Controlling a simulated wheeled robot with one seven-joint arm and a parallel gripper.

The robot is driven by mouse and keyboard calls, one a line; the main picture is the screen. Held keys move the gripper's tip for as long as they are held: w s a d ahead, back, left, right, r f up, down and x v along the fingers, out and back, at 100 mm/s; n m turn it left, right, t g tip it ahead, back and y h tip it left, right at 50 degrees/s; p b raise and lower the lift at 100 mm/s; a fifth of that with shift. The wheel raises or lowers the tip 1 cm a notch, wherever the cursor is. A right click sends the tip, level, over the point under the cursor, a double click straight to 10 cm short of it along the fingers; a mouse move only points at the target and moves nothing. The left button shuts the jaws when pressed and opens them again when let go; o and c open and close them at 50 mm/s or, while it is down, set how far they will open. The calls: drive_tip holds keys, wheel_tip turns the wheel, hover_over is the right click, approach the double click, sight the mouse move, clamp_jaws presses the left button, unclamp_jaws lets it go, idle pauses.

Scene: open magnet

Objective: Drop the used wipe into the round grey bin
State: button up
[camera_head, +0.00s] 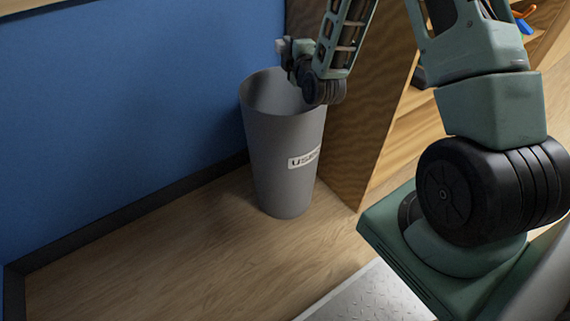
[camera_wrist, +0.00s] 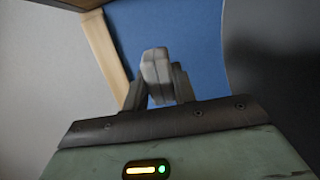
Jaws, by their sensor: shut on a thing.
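The round grey bin (camera_head: 285,155) stands upright on the wooden floor in the head view, with a white label on its side, partly cut off in sight, reading "USED". My gripper (camera_head: 286,47) is at the bin's far rim in the picture, higher than the opening. In the wrist view my gripper (camera_wrist: 158,88) is shut on a small pale grey folded thing, the used wipe (camera_wrist: 155,66). A dark grey curved surface at the right there looks like the bin (camera_wrist: 280,60). I cannot tell whether the wipe is directly over the opening. The bin's inside bottom is hidden.
A blue wall panel (camera_head: 120,110) with a dark skirting stands behind and left of the bin. A wooden cabinet side (camera_head: 365,120) stands close on its right. Bare floor (camera_head: 170,255) lies in front. Orange and blue items (camera_head: 523,20) sit at the upper right.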

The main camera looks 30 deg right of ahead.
wheel_tip(320, 180, down, 6)
drive_tip(key=b, duration=0.4)
drive_tip(key=o, duration=1)
drive_tip(key=shift+c, duration=0.2)
